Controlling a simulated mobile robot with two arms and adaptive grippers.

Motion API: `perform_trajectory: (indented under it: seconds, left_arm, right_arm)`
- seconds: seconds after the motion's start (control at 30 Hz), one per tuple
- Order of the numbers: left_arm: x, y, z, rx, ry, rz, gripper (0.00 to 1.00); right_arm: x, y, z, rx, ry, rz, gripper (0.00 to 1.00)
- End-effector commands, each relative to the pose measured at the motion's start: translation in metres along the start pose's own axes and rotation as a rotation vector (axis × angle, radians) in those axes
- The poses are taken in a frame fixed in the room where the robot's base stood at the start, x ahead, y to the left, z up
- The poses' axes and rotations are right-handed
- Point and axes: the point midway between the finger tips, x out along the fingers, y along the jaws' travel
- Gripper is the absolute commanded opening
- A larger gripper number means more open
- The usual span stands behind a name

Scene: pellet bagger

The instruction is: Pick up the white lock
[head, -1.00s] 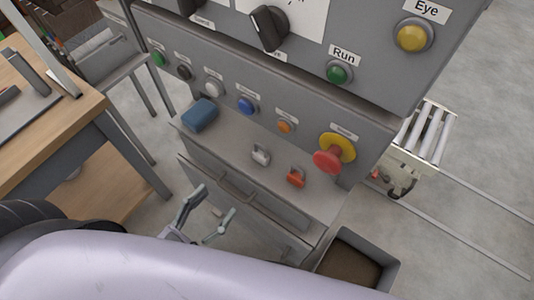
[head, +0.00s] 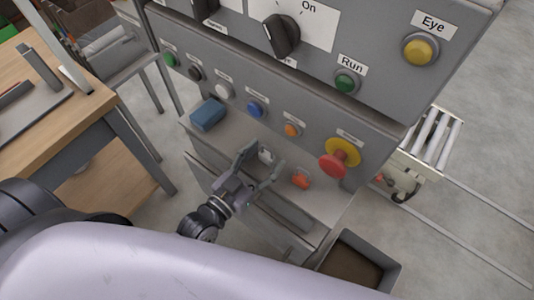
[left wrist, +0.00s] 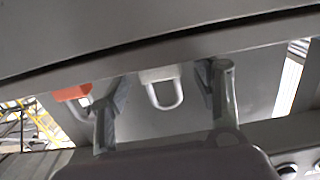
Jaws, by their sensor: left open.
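The white lock (head: 266,156) lies on the narrow grey ledge of the machine, below the row of buttons. In the left wrist view the white lock (left wrist: 161,86) shows its body and looped shackle between my two fingers. My left gripper (head: 262,163) is open, with one finger on each side of the lock; I cannot tell whether they touch it. The left gripper (left wrist: 163,92) fills the lower middle of the left wrist view. A red-orange lock (head: 301,181) lies to the right on the same ledge, also in the left wrist view (left wrist: 72,92). My right gripper is not in view.
A blue block (head: 207,114) sits at the ledge's left end. A red and yellow emergency button (head: 337,160) sticks out above the ledge at right. A drawer handle (head: 285,213) is below. A wooden table (head: 60,110) stands at left, a grey bin (head: 384,262) at lower right.

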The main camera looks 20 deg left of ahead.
Motion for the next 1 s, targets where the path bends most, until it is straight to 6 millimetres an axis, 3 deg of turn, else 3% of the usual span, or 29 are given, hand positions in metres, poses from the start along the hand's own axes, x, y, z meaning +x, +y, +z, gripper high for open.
perform_trajectory:
  seconds: [0.1, 0.37, 1.0]
  left_arm:
    - [0.0123, -0.0004, 0.0001, 0.001, 0.0, 0.0, 0.58]
    - [0.0147, -0.0003, 0.0008, 0.001, -0.001, 0.001, 0.58]
    - [0.0143, -0.0005, 0.0007, 0.001, -0.001, 0.001, 0.16]
  right_arm:
    - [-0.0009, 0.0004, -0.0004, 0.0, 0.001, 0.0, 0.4]
    - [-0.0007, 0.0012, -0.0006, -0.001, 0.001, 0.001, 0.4]
    - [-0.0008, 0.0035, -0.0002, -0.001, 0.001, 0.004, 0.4]
